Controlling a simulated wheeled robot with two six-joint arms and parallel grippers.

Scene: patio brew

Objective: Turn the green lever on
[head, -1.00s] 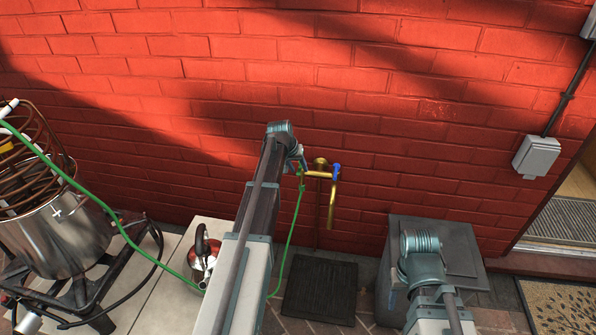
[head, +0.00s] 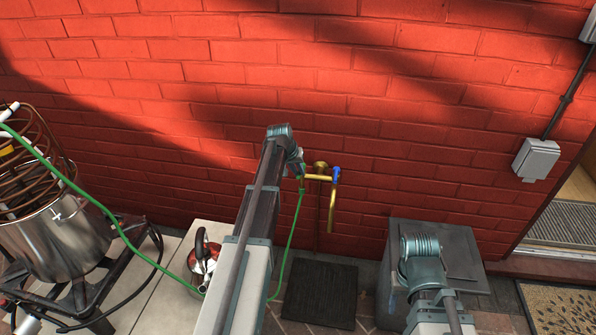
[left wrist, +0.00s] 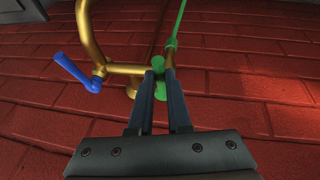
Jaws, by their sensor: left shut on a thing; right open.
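The brass tap (head: 321,178) stands out from the red brick wall, with a blue lever (head: 336,174) on its right branch. My left gripper (head: 300,172) is at the tap's left branch. In the left wrist view, the fingers of my left gripper (left wrist: 159,74) are closed around the green lever (left wrist: 159,90), whose green parts show between them. The blue lever (left wrist: 78,73) is clear of the fingers there. A green hose (left wrist: 176,22) runs from the branch beside the green lever. My right arm is at the lower right; its open gripper is mostly hidden below the wrist.
A kettle (head: 204,262) stands on paving left of my left arm. A steel pot (head: 65,240) with a copper coil is at the far left. A grey box (head: 440,235) stands behind my right arm. A dark mat (head: 320,293) lies below the tap.

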